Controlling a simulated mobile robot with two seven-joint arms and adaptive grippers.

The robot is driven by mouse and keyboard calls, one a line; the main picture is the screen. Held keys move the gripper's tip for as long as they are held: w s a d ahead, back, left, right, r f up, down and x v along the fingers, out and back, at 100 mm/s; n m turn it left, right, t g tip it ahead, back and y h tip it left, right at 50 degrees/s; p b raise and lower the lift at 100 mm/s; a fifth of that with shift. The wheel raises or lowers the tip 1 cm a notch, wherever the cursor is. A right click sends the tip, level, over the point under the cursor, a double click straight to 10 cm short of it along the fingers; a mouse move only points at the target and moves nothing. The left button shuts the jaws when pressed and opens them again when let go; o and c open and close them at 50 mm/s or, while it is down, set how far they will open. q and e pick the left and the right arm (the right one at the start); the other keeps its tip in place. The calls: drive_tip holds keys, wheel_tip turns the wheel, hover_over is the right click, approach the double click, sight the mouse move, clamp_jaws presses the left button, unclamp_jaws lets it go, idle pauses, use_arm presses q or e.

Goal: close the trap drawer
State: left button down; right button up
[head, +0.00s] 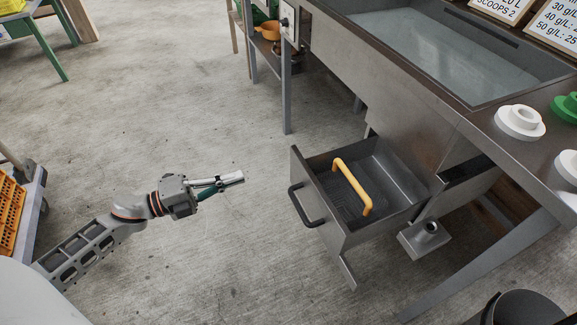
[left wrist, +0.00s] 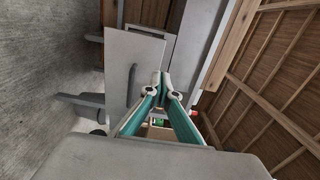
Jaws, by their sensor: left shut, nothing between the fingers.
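The trap drawer (head: 385,224) stands pulled out from under the steel sink unit, its open top showing a ribbed floor. Its front carries a dark bar handle (head: 296,203), and a yellow arched handle (head: 352,187) stands up inside it. My left gripper (head: 241,177) is shut and empty, left of the drawer front with a gap between them. In the left wrist view the shut fingertips (left wrist: 163,78) point towards the pale grey drawer front (left wrist: 148,48), with its handle (left wrist: 131,85) just left of them. My right gripper is not in view.
The steel sink (head: 430,45) is above and behind the drawer. A grey block with a round pipe stub (head: 428,234) is right of the drawer. An orange crate (head: 10,215) stands at the left edge. The concrete floor between is clear.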

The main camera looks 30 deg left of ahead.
sight(296, 157)
use_arm(q)
drive_tip(key=b+x, duration=0.1)
drive_tip(key=x, duration=1.2)
drive_tip(key=shift+b, duration=0.3)
drive_tip(key=shift+w+d+r, duration=0.15)
drive_tip(key=shift+w+d, duration=0.15)
drive_tip(key=shift+w, duration=0.1)
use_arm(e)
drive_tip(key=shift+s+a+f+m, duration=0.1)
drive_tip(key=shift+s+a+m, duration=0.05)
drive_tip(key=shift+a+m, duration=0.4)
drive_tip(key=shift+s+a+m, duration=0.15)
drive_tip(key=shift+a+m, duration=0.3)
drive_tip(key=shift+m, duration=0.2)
use_arm(q)
drive_tip(key=shift+d+r, duration=0.1)
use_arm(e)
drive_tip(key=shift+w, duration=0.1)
